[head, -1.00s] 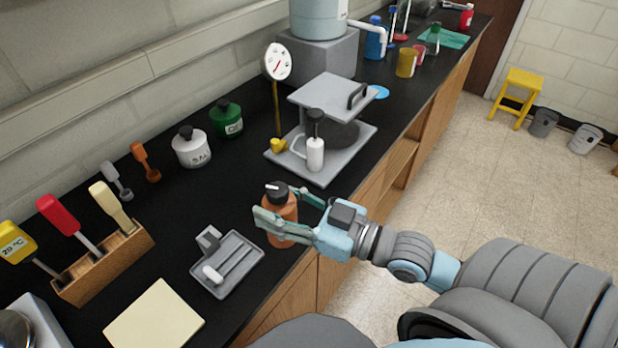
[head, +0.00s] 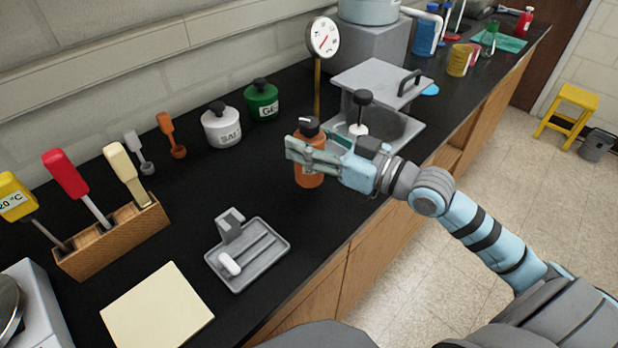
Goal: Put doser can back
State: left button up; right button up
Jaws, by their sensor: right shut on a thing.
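The doser can (head: 310,178), an orange-brown can with a black cap, is upright in the head view, right of the picture's middle. My right gripper (head: 312,157) is shut on its upper body, with fingers covering part of it. The can shows against the black bench top, in front of the grey press-like stand; I cannot tell whether its base touches the bench. My left gripper is not in view.
A grey tray (head: 284,245) with a white-ended tool lies nearer. A grey stand (head: 350,75) and a round gauge (head: 325,38) are just behind the can. White (head: 221,128) and green (head: 261,103) lidded jars stand by the wall.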

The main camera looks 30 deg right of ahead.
aim_at(321, 173)
notch_tip(321, 173, down, 6)
jog(key=b, duration=0.2)
jog(key=shift+s+b, duration=0.15)
jog(key=shift+b, duration=0.15)
jog(key=shift+f, duration=0.1)
jog(key=o, duration=1.2)
jog(key=shift+o, duration=0.2)
